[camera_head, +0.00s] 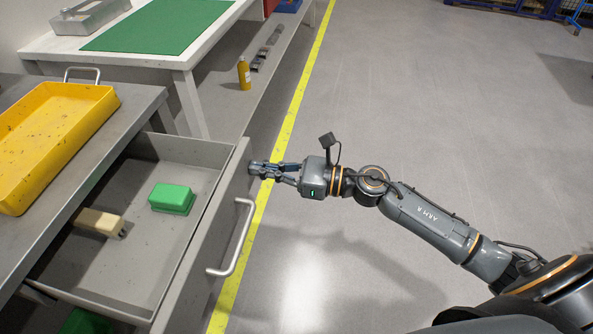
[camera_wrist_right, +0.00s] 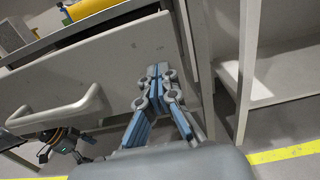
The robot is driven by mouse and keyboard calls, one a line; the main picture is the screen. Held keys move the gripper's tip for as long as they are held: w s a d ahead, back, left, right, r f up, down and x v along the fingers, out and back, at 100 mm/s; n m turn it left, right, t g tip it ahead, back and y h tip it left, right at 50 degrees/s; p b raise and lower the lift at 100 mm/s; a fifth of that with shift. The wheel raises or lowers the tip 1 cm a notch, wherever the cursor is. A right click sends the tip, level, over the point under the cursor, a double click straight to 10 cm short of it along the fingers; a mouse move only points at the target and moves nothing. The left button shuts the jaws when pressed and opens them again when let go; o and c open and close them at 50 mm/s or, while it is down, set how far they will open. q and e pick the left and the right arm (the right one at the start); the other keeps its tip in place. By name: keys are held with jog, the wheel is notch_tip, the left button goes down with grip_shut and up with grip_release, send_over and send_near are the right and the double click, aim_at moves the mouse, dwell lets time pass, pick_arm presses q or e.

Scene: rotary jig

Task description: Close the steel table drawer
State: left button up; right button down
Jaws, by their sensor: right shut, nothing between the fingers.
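The steel table drawer (camera_head: 213,215) stands pulled out from the table, its front panel facing right with a bar handle (camera_head: 243,238). The handle also shows in the wrist view (camera_wrist_right: 60,115). My right gripper (camera_head: 253,168) is shut and empty. Its fingertips are at the outer face of the drawer front, near the far end and beyond the handle; I cannot tell whether they touch. In the wrist view the shut fingers (camera_wrist_right: 157,72) point at the panel. My left gripper (camera_wrist_right: 28,138) shows small at the left of the wrist view; its finger opening is unclear.
A green box (camera_head: 172,198) and a beige block (camera_head: 99,221) lie in the drawer. A yellow tray (camera_head: 62,128) sits on the steel table (camera_head: 128,115). A white table with a green mat (camera_head: 160,26) stands behind. The floor to the right is clear.

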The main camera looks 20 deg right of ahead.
send_near(166, 164)
jog(key=r, duration=0.2)
jog(key=s+d+r+p, duration=0.1)
jog(key=r, duration=0.1)
jog(key=shift+d, duration=0.1)
jog(key=x, duration=0.6)
jog(key=shift+w+f+b, duration=0.1)
jog(key=shift+b, duration=0.3)
jog(key=b+x, duration=0.1)
jog(key=x, duration=0.4)
jog(key=shift+w, duration=0.1)
pick_arm(q)
notch_tip(166, 164, up, 2)
jog(key=shift+r, duration=0.25)
pick_arm(e)
jog(key=shift+r, duration=0.3)
pick_arm(q)
jog(key=shift+f, duration=0.1)
